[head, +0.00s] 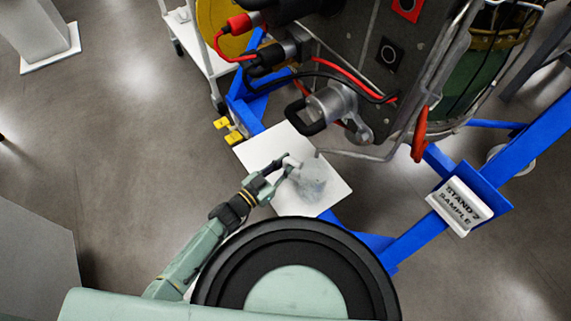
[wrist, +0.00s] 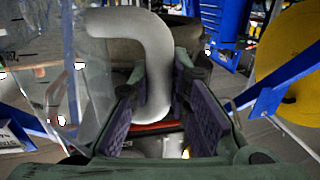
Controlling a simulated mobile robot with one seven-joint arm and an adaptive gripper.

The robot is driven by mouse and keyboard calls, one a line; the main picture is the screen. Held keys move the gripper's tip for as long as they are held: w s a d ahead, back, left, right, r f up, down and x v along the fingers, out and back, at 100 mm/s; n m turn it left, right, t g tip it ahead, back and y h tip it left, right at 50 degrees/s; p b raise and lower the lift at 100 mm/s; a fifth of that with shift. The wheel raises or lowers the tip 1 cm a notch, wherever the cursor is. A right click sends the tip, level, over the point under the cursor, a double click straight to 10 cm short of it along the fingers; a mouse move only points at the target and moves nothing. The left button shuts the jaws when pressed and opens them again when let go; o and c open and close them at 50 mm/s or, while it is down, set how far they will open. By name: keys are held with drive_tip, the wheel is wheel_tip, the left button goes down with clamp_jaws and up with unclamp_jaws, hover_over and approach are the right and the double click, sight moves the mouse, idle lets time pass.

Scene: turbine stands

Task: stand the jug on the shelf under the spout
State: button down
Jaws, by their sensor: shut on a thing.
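The clear jug (head: 312,182) shows over the right part of the white shelf (head: 258,152) in the head view. I cannot tell whether its base touches the shelf. My gripper (head: 282,168) comes in from the lower left and is shut on the jug's pale handle. In the wrist view, the handle (wrist: 153,65) stands between the two purple-padded fingers of my gripper (wrist: 158,115), and the clear jug wall (wrist: 95,75) is on the left. A thin bent metal pipe, seemingly the spout (head: 345,154), has its end above and close to the jug in the head picture.
A grey panel with a metal valve (head: 332,104), a black handle and a red lever (head: 420,135) overhangs the shelf's far side. Blue frame beams (head: 420,232) and a sample sign (head: 461,206) stand on the right. Open floor lies on the left.

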drive_tip(key=shift+f, duration=0.1)
drive_tip(key=c, duration=1.5)
unclamp_jaws()
drive_tip(key=shift+r, duration=0.2)
drive_tip(key=v, duration=0.7)
drive_tip(key=shift+s+a+b, duration=0.2)
drive_tip(key=shift+b, duration=0.15)
